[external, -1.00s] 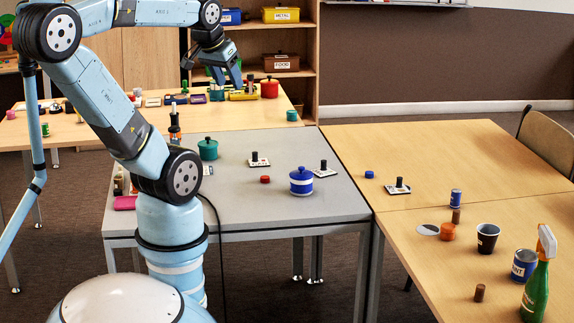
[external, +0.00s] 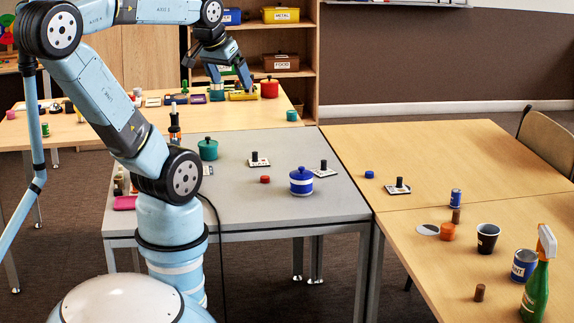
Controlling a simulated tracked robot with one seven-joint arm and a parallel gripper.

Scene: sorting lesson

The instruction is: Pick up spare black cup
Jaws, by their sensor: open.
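A dark cup (external: 487,240) with a pale rim and a small white mark stands upright on the right wooden table. I cannot tell whether it is the spare one. My gripper (external: 232,90) is far from it, over the back left table, with its fingers pointing down and spread apart. What lies between the fingers is too small and partly hidden to make out.
A red pot (external: 269,87) stands close to the right of my gripper. A green pot (external: 208,149) and a blue pot (external: 301,181) stand on the grey table. A blue can (external: 524,265) and a green spray bottle (external: 537,285) stand near the dark cup. The right table's back half is mostly clear.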

